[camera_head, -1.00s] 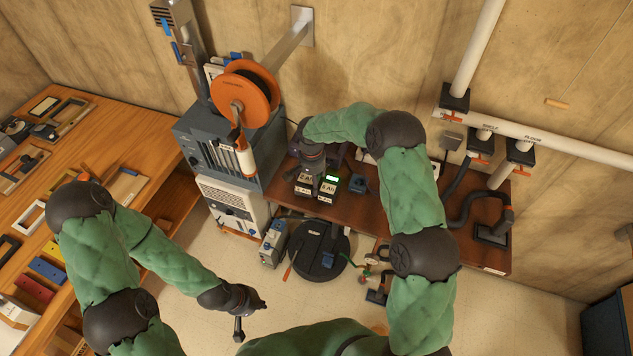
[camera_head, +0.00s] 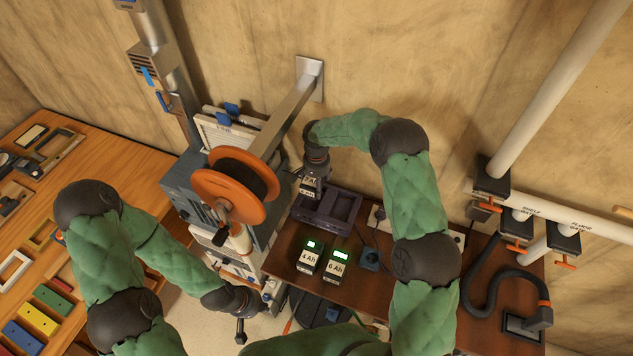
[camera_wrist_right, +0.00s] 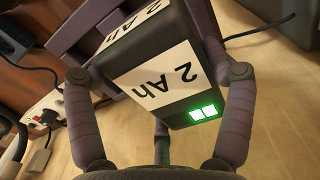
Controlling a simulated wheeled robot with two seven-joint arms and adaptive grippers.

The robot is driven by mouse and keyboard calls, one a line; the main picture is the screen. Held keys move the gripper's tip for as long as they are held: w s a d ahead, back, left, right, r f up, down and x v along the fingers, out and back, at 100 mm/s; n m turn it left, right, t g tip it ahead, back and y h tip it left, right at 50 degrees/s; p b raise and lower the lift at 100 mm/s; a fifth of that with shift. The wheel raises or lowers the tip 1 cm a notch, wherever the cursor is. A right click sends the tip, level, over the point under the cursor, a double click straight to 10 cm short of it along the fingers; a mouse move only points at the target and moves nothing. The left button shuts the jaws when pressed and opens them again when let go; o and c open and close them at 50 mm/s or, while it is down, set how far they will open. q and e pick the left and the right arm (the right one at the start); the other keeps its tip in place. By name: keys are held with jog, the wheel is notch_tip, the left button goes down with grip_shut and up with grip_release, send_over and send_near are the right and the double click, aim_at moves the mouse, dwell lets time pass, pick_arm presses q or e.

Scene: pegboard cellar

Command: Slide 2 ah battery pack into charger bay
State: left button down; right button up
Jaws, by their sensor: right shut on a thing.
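The 2 Ah battery pack (camera_wrist_right: 157,82), dark with a white label and a lit green display, is between the fingers of my right gripper (camera_wrist_right: 160,98). In the head view the right gripper (camera_head: 312,184) holds the pack (camera_head: 308,191) at the left part of the purple charger (camera_head: 328,215). The charger (camera_wrist_right: 92,38) also shows right behind the pack in the wrist view. I cannot tell how far the pack is in the bay. The charger's right bay looks empty. My left gripper (camera_head: 241,326) is low, away from the charger; its fingers are too small to read.
The 4 Ah pack (camera_head: 308,260) and 6 Ah pack (camera_head: 335,266) stand on the brown bench (camera_head: 385,285) before the charger. An orange reel (camera_head: 236,188) hangs close left of the right gripper. A blue socket piece (camera_head: 371,258) and a power strip (camera_head: 378,222) lie to the right.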

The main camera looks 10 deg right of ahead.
jog(key=shift+w, duration=0.15)
jog(key=shift+f, duration=0.4)
jog(key=shift+f+b, duration=0.45)
jog(key=shift+f, duration=0.9)
jog(key=shift+b, duration=1)
dwell(0.9)
jog(key=shift+f+b, duration=1.15)
jog(key=shift+b, duration=0.2)
dwell(2.0)
jog(key=o, duration=1)
jog(key=shift+c, duration=0.2)
jog(key=shift+s, duration=0.2)
jog(key=shift+f, duration=0.1)
